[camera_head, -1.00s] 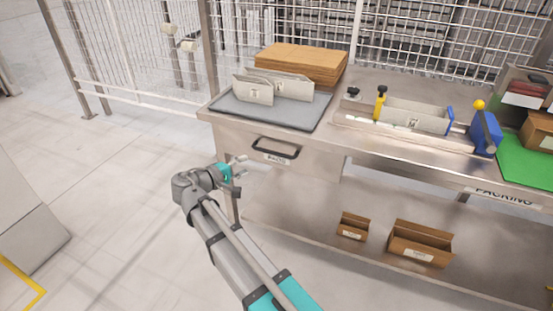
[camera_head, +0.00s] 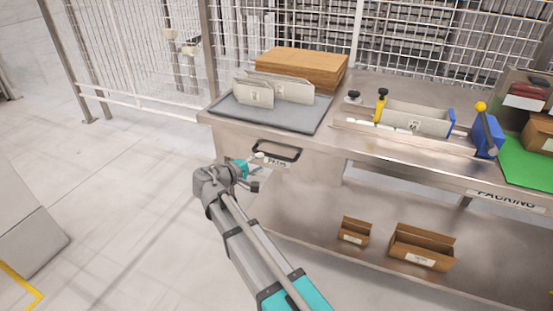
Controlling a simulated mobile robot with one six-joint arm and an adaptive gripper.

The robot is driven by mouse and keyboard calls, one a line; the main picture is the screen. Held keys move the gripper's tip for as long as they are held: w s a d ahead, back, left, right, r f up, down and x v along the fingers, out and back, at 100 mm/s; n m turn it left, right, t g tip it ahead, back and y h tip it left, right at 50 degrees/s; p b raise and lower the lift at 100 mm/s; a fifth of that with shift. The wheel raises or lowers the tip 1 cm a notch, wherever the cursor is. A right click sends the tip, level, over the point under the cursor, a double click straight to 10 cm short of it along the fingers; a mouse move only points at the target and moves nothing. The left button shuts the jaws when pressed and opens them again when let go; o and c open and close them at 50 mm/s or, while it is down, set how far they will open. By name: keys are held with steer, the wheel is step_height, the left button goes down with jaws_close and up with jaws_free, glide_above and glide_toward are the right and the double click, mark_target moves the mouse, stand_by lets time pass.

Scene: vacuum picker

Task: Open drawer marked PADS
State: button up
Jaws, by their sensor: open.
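The drawer marked PADS (camera_head: 312,170) is in the front of the steel bench, at its left end, and looks shut. Its black bow handle (camera_head: 290,156) sits above the white label (camera_head: 277,163), which my gripper partly covers. My gripper (camera_head: 262,163) is open and empty in front of the drawer, at the left part of the handle and label. Its fingers overlap the handle's left end in the picture. I cannot tell whether they touch it.
Two open cardboard boxes (camera_head: 352,234) (camera_head: 420,247) stand on the lower shelf. The floor (camera_head: 110,190) at left is clear.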

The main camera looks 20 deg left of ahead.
mark_target(275, 157)
steer(key=b+x, duration=0.1)
steer(key=x, duration=0.6)
steer(key=shift+w+d, duration=0.15)
steer(key=shift+w, duration=0.2)
steer(key=shift+c, duration=0.2)
jaws_close()
steer(key=shift+d, duration=0.1)
